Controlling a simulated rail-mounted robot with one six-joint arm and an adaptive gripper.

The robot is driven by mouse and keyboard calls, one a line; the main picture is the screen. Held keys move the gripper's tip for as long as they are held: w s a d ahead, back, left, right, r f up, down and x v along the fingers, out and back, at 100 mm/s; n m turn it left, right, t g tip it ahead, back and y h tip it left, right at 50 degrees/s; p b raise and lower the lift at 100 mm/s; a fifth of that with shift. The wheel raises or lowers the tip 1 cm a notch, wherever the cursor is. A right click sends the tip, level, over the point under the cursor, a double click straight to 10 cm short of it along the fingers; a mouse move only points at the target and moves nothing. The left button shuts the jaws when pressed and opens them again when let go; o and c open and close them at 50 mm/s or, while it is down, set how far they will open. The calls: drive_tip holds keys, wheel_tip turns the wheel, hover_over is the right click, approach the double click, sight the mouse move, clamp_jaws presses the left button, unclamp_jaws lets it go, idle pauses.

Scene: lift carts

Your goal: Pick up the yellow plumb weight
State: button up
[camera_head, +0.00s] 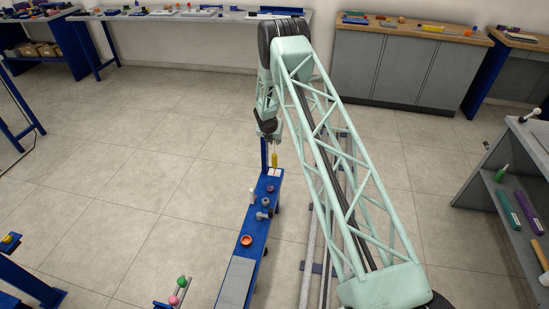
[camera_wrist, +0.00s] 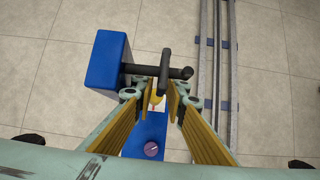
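The yellow plumb weight (camera_head: 275,160) is at the far end of a narrow blue cart top, by small white and red pads. In the wrist view the weight (camera_wrist: 156,98) is a small yellow patch, partly hidden by a finger and a black bar. My gripper (camera_head: 272,143) is directly above it in the head view, pointing down. In the wrist view my gripper (camera_wrist: 169,92) has its two ochre-padded fingers apart, with the weight seen between and beyond them. I cannot tell whether the fingers touch it.
The blue cart (camera_head: 257,222) also carries a purple item (camera_head: 270,189), grey parts (camera_head: 263,215) and an orange ring (camera_head: 246,240). A blue post (camera_wrist: 106,60) with a black T-shaped bar (camera_wrist: 170,71) stands close to my fingers. Floor rails (camera_wrist: 222,60) run alongside; open floor lies left.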

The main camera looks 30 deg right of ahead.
drive_tip(key=shift+w+d+f, duration=0.2)
drive_tip(key=shift+w+f, duration=0.05)
drive_tip(key=shift+f, duration=0.15)
drive_tip(key=shift+c, duration=0.7)
clamp_jaws()
drive_tip(key=shift+r, duration=0.25)
